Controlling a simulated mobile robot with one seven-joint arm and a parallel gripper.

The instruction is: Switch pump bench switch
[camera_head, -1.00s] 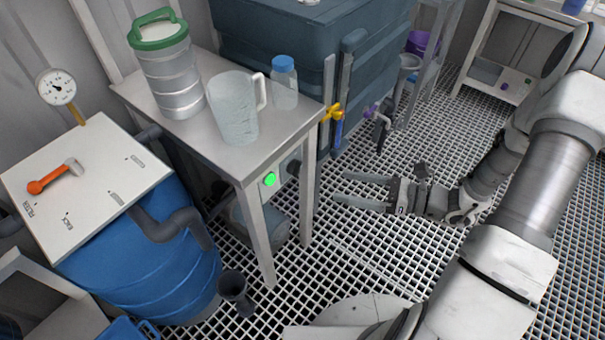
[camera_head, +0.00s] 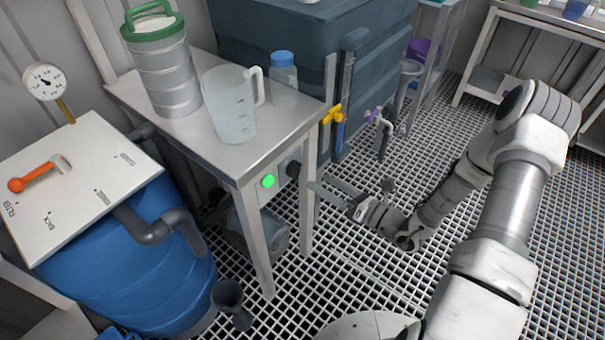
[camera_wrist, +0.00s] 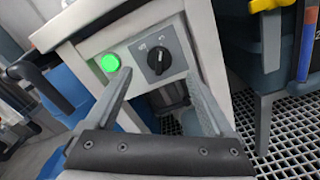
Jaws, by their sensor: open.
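The pump bench switch (camera_wrist: 159,60) is a black rotary knob on a light grey panel in the wrist view. A lit green lamp (camera_wrist: 110,63) sits to its left on the same panel. In the head view the green lamp (camera_head: 268,181) shows under the bench top, and the dark knob (camera_head: 292,169) is just right of it, partly covered by a bench leg. My gripper (camera_wrist: 158,88) is open and empty, its two fingers pointing at the panel with the knob between them in the picture. In the head view my gripper (camera_head: 316,193) is beside the front right leg, apart from the knob.
The metal bench (camera_head: 240,150) carries a jug (camera_head: 230,105), a blue-capped bottle (camera_head: 284,78) and a steel canister (camera_head: 165,70). Its front legs stand close to my gripper. A blue drum (camera_head: 140,265) stands left, a dark tank (camera_head: 300,45) behind. Grated floor is clear to the right.

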